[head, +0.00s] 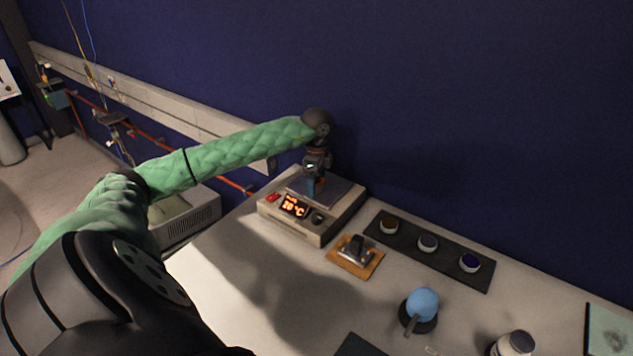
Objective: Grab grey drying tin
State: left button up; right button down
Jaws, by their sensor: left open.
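My left gripper (316,183) points down over the top plate of a hot plate (295,225) with a lit orange display. It is open. The fingers are small and partly dark, and I cannot tell whether anything stands between them or whether they touch the plate. Three small round tins stand in a row on a dark mat (408,251) to the right of the hot plate: one with brownish contents (389,224), a greyer middle one (428,243) and one with dark blue contents (469,262). The left gripper is apart from all three. My right gripper is out of view.
A grey metal item (355,250) sits on an orange pad in front of the mat. A blue wall rises behind the table. The table's left front is clear.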

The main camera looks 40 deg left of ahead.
pick_arm(q)
jog(key=shift+f, duration=0.15)
jog(key=c, duration=1.1)
jog(key=shift+r, duration=0.2)
